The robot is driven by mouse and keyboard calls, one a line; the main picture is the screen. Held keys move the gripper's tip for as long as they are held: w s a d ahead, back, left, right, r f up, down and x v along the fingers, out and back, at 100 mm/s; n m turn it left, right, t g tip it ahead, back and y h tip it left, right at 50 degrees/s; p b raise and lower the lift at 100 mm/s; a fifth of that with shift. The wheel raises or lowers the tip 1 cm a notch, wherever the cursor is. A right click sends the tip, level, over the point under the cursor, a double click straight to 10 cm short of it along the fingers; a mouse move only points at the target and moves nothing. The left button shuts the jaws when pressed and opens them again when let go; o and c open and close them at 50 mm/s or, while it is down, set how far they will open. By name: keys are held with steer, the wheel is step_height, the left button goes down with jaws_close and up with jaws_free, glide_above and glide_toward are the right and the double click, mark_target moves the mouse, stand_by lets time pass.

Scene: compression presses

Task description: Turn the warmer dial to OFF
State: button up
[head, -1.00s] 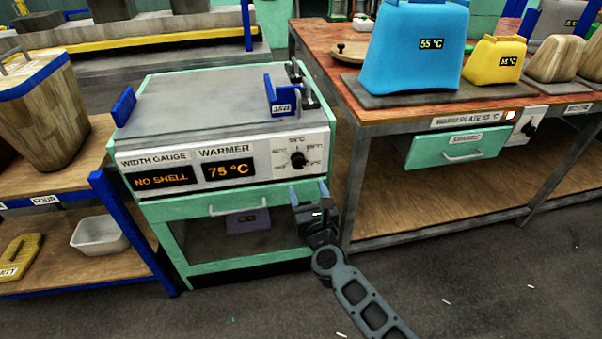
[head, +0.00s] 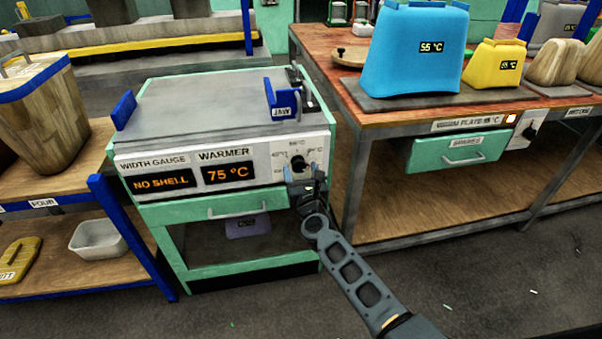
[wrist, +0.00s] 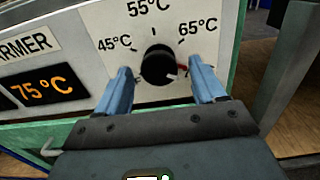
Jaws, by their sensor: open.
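The warmer dial (wrist: 158,65) is a black round knob on a white panel, with its white pointer toward the lower right. Labels 45°C, 55°C and 65°C show around its upper side; the lower labels are hidden by my gripper. It also shows in the head view (head: 298,162). The warmer display (head: 230,172) reads 75 °C. My gripper (wrist: 163,85) is open, with one blue finger on each side of the dial's lower part. I cannot tell whether the fingers touch it. In the head view my gripper (head: 302,174) is right at the dial.
A width gauge display (head: 162,182) reads NO SHELL. A green drawer (head: 225,205) with a handle lies under the panel. A bench at the right has a warm plate dial (head: 529,133) and a blue block (head: 420,48). Floor in front is clear.

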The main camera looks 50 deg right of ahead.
steer(key=shift+c, duration=0.4)
steer(key=c, duration=1)
steer(key=shift+o, duration=0.2)
